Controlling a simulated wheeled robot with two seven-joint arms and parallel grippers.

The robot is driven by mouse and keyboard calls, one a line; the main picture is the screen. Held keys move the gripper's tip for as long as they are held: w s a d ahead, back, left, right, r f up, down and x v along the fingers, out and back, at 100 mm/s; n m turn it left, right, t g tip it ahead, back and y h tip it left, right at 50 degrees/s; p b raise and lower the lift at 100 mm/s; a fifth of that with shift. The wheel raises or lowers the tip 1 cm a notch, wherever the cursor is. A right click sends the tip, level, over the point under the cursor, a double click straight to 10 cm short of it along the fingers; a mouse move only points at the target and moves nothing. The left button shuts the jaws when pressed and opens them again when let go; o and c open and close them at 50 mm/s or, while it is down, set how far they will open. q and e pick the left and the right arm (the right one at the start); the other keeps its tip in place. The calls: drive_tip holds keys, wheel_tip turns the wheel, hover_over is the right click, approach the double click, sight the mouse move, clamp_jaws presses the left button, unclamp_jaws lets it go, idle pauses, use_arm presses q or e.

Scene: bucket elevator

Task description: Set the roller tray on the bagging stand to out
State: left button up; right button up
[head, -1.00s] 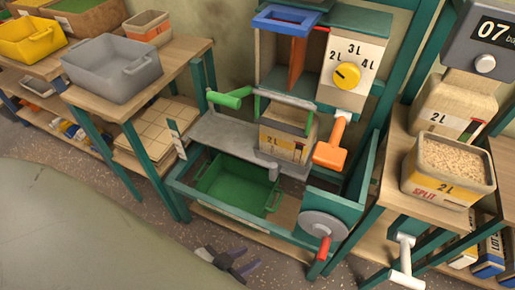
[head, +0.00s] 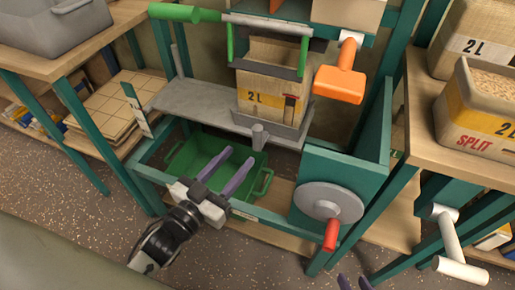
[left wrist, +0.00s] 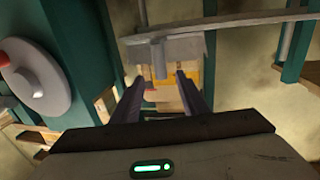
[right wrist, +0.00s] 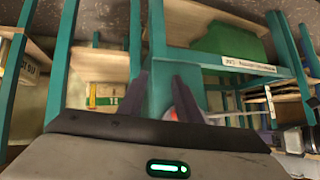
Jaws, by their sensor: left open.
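The roller tray (head: 195,108) of the bagging stand is a flat grey plate. A short grey post (head: 258,137) stands at its front edge. A 2L paper bag (head: 265,90) stands on it in a grey holder. My left gripper (head: 238,157) is open and empty, just in front of and below the post. In the left wrist view, the post (left wrist: 159,58) shows ahead between the two fingers (left wrist: 160,88), apart from them. My right gripper (head: 354,283) shows only its fingertips at the bottom edge. In the right wrist view its fingers (right wrist: 160,82) are apart, with nothing between them.
A green crate (head: 190,157) sits below the tray. A green handle (head: 185,13) and an orange handle (head: 340,84) are above. A grey disc with a red handle (head: 330,203) is at the right. A white crank (head: 447,235) hangs from the right-hand table.

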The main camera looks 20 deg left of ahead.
sight(255, 138)
use_arm(q)
drive_tip(key=b+x, duration=0.1)
drive_tip(key=x, duration=0.8)
drive_tip(key=shift+w+d+r+b, duration=0.1)
drive_tip(key=shift+w+b, duration=0.15)
drive_tip(key=shift+b, duration=0.1)
drive_tip(key=shift+w+d, duration=0.1)
drive_tip(key=shift+w, duration=0.35)
use_arm(e)
drive_tip(key=shift+w+a+f+g, duration=0.4)
drive_tip(key=shift+w+a+f, duration=0.05)
drive_tip(key=shift+a+f, duration=0.25)
use_arm(q)
clamp_jaws()
use_arm(e)
drive_tip(key=shift+d, duration=0.1)
